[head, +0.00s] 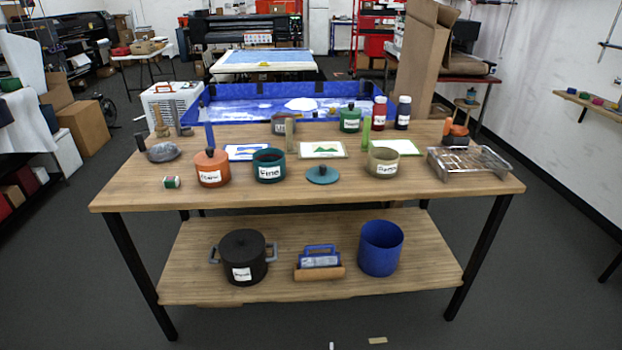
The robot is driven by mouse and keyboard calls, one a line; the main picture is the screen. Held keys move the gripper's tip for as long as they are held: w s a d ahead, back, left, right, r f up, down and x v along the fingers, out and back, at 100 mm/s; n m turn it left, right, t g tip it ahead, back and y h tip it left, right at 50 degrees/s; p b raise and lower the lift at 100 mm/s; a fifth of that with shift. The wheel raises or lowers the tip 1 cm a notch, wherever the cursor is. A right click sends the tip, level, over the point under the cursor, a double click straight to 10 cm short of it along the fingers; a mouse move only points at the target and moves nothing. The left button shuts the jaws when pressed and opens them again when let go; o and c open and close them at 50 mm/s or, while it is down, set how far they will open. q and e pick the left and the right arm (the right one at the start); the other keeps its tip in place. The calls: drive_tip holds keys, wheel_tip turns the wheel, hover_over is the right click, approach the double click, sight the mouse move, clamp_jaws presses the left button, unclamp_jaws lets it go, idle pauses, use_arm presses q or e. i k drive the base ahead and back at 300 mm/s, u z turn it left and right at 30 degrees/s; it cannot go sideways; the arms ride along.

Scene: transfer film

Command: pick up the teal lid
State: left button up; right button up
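The teal lid (322,175) is a flat disc with a dark knob on top. It lies on the wooden tabletop (245,198) near the front middle. An open teal pot (269,167) with a white label stands to its left. An open olive-beige pot (383,163) with a label stands to its right. Neither of my grippers shows in the head view.
A lidded orange pot (212,170) stands left of the teal pot, and a metal rack (470,164) sits at the table's right end. The lower shelf holds a black pot (243,258) and a blue bucket (381,248). The tabletop's front strip is mostly clear.

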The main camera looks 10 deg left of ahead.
sight(321, 174)
drive_tip(key=u, duration=0.65)
drive_tip(key=i, duration=0.85)
drive_tip(key=u, duration=0.55)
